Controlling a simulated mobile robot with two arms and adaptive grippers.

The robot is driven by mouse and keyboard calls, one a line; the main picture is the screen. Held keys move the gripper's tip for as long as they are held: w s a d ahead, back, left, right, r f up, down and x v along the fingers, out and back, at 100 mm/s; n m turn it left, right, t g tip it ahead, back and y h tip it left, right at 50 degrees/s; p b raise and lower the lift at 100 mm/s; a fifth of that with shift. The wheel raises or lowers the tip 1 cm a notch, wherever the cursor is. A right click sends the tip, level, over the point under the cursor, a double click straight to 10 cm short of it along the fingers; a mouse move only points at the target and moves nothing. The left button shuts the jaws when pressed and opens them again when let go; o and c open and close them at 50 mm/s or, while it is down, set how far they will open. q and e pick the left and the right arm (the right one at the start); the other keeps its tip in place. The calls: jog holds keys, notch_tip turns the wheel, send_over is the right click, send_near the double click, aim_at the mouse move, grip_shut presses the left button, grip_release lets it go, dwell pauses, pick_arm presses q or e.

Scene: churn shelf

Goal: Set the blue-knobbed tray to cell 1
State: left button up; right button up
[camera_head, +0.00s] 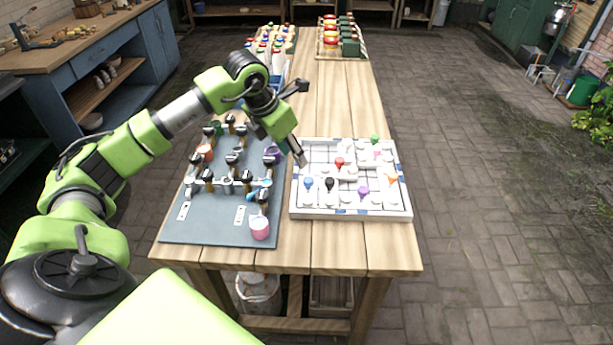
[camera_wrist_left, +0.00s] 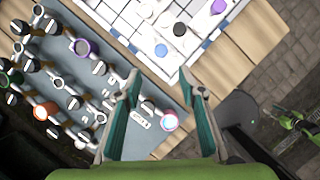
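The white board (camera_head: 405,214) lies on the wooden table and holds several white trays with coloured knobs. The blue-knobbed tray (camera_head: 308,196) is at its near left corner, with its blue knob (camera_head: 308,183) upright. In the left wrist view the blue knob (camera_wrist_left: 161,50) shows beyond the fingertips. My left gripper (camera_head: 301,159) is above the board's left edge, apart from the knob. Its two fingers stand apart with nothing between them in the wrist view (camera_wrist_left: 158,86). Which cell is cell 1 is not readable.
A black-knobbed tray (camera_head: 329,197) stands right of the blue one. Red, purple, orange and green knobs are farther on the board. Bottles and jars stand at the table's far end.

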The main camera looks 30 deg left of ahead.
aim_at(308, 179)
pick_arm(q)
jog(key=p+x, duration=0.3)
jog(key=x, duration=0.8)
jog(key=shift+w+d, duration=0.15)
jog(key=shift+w+f, duration=0.2)
jog(key=shift+f, duration=0.45)
grip_shut()
